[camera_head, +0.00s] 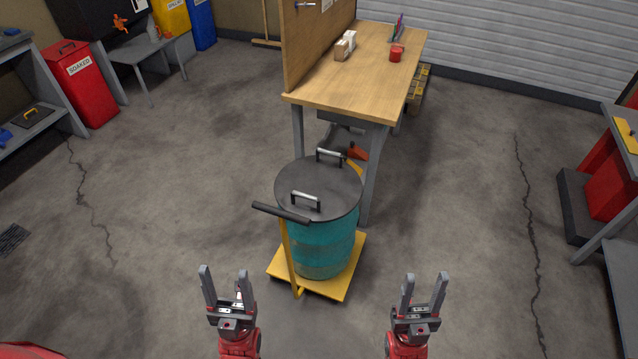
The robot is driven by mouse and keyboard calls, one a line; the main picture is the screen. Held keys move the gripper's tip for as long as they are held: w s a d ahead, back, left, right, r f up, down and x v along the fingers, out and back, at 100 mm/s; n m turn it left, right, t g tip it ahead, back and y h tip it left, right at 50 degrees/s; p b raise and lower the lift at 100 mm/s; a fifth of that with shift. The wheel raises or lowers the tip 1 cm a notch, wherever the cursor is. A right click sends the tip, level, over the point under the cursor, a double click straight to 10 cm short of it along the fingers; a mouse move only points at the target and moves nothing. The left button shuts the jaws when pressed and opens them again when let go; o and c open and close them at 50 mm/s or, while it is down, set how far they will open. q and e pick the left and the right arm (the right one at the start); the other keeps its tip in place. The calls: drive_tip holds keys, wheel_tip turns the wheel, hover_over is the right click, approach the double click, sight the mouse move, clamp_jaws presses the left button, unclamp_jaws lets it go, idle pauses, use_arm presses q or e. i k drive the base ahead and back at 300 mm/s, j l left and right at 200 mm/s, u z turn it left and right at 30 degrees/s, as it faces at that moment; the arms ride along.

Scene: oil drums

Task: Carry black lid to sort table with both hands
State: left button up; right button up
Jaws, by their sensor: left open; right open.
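The black lid (334,180) is a round dark disc with two silver handles, a near one (306,200) and a far one (330,155). It sits on top of a teal drum (325,243). The drum stands on a yellow wheeled dolly (345,282) with a black push handle (281,212). My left gripper (223,275) is open and empty, at the lower left, apart from the drum. My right gripper (425,280) is open and empty, at the lower right, also apart from it. Which table is the sort table, I cannot tell.
A wooden-topped table (365,85) with a tall board stands just behind the drum, holding a red cup (396,54). A red "SOAKED" bin (80,85) and grey shelves are at left. A grey table (624,140) is at right. Floor on both sides is clear.

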sight(366, 82)
drive_tip(key=i+l+u, duration=0.1)
drive_tip(key=u, duration=0.4)
drive_tip(key=l+u, duration=0.2)
drive_tip(key=u, duration=0.25)
drive_tip(key=i+l+u, duration=0.1)
drive_tip(key=l+u, duration=0.15)
drive_tip(key=u, duration=0.25)
drive_tip(key=l+u, duration=0.2)
drive_tip(key=l, duration=0.5)
drive_tip(key=l+u, duration=0.2)
drive_tip(key=l, duration=0.45)
drive_tip(key=k+l+u, duration=0.15)
drive_tip(key=l, duration=0.55)
drive_tip(key=l+u, duration=0.2)
drive_tip(key=l, duration=0.45)
drive_tip(key=k+l, duration=0.1)
drive_tip(key=l, duration=0.55)
drive_tip(key=k+l, duration=0.15)
drive_tip(key=l, duration=0.15)
